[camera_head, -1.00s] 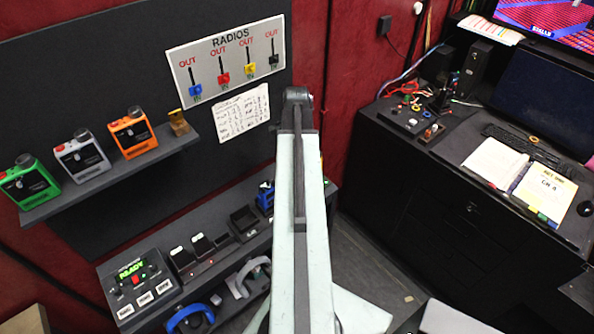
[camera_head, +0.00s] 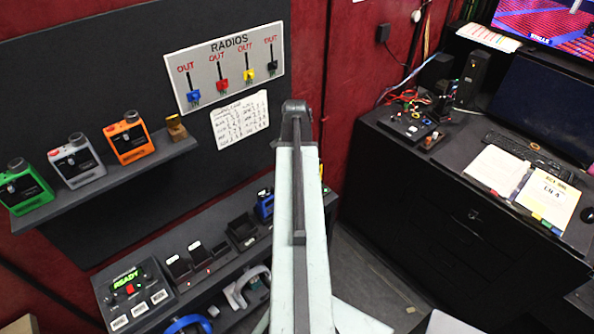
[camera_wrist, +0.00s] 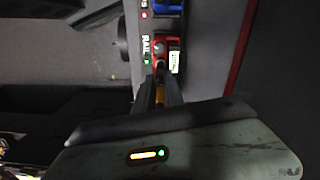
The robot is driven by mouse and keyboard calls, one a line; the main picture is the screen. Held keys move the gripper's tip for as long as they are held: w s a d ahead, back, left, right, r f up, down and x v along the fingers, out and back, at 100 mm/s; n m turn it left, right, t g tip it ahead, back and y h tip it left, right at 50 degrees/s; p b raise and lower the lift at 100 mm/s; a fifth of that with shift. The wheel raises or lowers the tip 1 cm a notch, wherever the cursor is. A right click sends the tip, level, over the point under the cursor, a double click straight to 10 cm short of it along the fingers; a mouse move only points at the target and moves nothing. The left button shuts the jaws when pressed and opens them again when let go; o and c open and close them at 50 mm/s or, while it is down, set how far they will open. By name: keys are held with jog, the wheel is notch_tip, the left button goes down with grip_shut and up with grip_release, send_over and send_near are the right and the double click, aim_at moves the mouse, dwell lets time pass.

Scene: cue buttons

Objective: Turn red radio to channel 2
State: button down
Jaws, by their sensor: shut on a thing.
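The red radio (camera_wrist: 165,47) shows in the wrist view, seen from above, with a small lit white display (camera_wrist: 175,62) on its right side. My gripper (camera_wrist: 160,72) reaches up to the radio's near side, its dark fingers close together. It is shut on a small part of the radio, probably the knob; the fingertips hide which part. The channel number is too small to read. In the head view my pale arm covers the red radio and my gripper.
A black desk (camera_head: 430,200) stands right.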

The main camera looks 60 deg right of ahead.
jog(key=c, duration=1.4)
grip_release()
notch_tip(320, 180, up, 8)
jog(key=p, duration=0.8)
jog(key=shift+f, duration=0.15)
